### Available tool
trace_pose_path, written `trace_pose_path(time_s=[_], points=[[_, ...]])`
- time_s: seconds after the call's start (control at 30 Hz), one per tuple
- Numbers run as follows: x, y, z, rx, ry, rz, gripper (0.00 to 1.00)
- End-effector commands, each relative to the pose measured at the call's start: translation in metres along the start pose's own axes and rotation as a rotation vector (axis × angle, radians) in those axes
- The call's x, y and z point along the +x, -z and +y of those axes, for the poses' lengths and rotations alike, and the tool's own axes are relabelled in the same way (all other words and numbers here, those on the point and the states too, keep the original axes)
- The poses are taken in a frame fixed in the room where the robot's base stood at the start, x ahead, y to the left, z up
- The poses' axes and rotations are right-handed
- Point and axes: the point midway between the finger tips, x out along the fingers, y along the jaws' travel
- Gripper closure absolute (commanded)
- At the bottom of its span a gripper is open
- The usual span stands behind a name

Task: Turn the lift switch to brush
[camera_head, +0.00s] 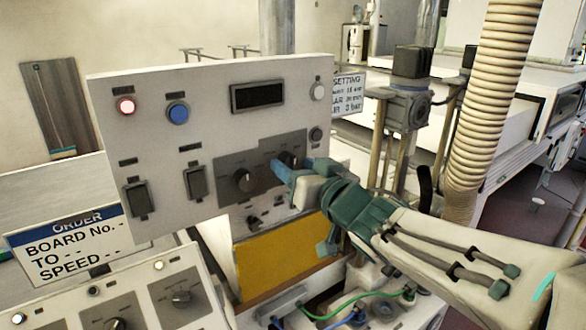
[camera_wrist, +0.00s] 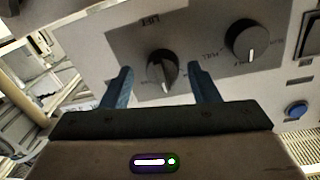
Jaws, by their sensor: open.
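The lift switch (camera_wrist: 161,70) is a round black knob with a pale pointer line, on a grey plate whose upside-down label reads like LIFT in the wrist view. Its pointer runs toward the lower edge of that view. In the head view the knob (camera_head: 289,158) is partly hidden by my gripper (camera_head: 292,168). My gripper (camera_wrist: 160,74) is open, with one blue finger on each side of the knob and a visible gap to both. Contact cannot be seen. The brush mark is not legible.
A second black knob (camera_head: 243,181) sits beside it on the white panel (camera_head: 215,130). The panel also carries a red lit button (camera_head: 125,105), a blue button (camera_head: 177,112) and a dark display (camera_head: 257,95).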

Motion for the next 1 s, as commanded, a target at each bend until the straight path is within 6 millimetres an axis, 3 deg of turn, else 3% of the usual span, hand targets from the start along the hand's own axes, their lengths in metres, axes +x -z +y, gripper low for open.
trace_pose_path(time_s=[0.33, 0.5, 1.0], points=[[0.0035, -0.0006, -0.0055, 0.0, 0.009, -0.002, 0.45], [0.0034, -0.0007, -0.0054, 0.0, 0.009, -0.002, 0.9], [0.0027, -0.0033, -0.0025, -0.106, 0.007, 0.007, 0.9]])
